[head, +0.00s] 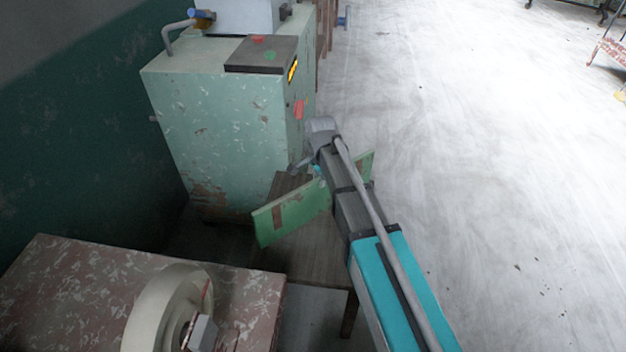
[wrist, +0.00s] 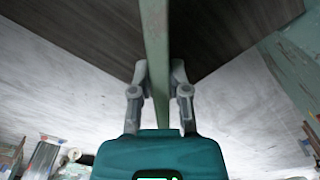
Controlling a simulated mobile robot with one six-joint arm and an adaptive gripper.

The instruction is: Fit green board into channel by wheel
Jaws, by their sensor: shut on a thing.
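The green board (head: 292,215) is a long flat panel with a brown patch. It stands on edge above the small brown wooden table (head: 318,256), running from lower left to upper right; I cannot tell whether it touches the tabletop. My gripper (wrist: 159,80) is shut on the board, whose narrow edge (wrist: 154,35) runs between the two fingers in the wrist view. In the head view my arm hides the middle of the board. The pale round wheel (head: 150,308) is on the worn reddish table (head: 70,290) at lower left. I cannot make out a channel beside it.
A grey block (head: 203,333) sits by the wheel at the bottom edge. A chipped pale green cabinet (head: 215,125) stands behind the small table, with a dark slab (head: 262,54) on top. A dark green wall is at left. Pale floor (head: 500,180) is open at right.

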